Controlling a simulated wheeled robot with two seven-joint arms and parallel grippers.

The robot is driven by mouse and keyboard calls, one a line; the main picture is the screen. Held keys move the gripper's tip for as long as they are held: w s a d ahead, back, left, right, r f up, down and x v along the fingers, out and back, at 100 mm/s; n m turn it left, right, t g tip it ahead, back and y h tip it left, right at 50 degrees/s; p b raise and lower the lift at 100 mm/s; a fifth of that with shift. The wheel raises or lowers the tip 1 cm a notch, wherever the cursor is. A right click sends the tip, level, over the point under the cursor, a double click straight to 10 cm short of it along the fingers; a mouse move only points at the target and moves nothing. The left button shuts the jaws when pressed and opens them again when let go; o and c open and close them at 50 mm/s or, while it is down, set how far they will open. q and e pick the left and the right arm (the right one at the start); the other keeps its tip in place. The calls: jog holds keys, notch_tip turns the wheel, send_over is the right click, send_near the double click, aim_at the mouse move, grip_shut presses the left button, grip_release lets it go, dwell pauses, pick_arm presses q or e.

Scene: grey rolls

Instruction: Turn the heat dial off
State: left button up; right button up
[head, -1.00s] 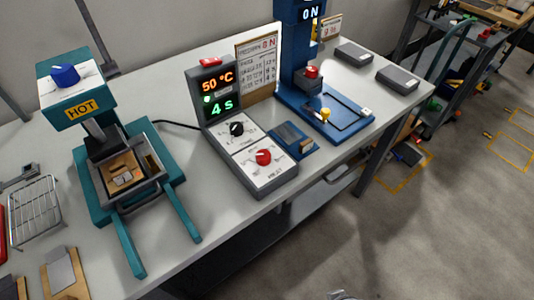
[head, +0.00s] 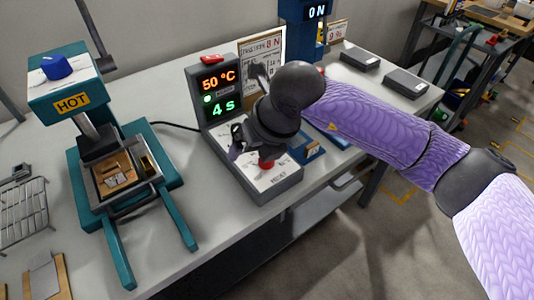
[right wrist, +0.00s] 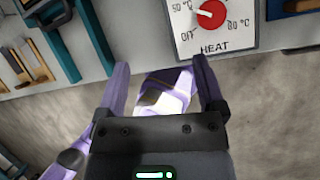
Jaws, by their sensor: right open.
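The heat dial is a red knob (head: 266,164) on the front panel of the grey control box (head: 272,190). In the right wrist view the red dial (right wrist: 211,14) is at the top edge, above the word HEAT. Its white pointer mark points toward 50 °C; OFF is at the lower left of the dial. My right gripper (head: 252,152) is over the control box, close to the red dial and partly covering the panel. In the right wrist view its open fingers (right wrist: 160,68) have no dial between them. My left gripper is not in view.
A black dial (head: 237,131) sits behind the red one, below a display reading 50 °C and 4 s. A teal hot press (head: 75,160) stands to the left. A blue press (head: 298,38) stands behind my right arm.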

jog(key=w+f+b, duration=0.1)
jog(key=f, duration=0.1)
jog(key=w+d+f+h+b, duration=0.1)
jog(key=w+f, duration=0.1)
jog(key=f, duration=0.1)
jog(key=w+d+f+t+h+b, duration=0.1)
jog(key=w+f, duration=0.1)
jog(key=shift+w+d+f+m+b, duration=0.2)
jog(key=shift+d+f+m+b, duration=0.1)
jog(key=shift+f+m, duration=0.1)
jog(key=shift+w+a+f, duration=0.15)
jog(key=shift+f, duration=0.1)
grip_shut()
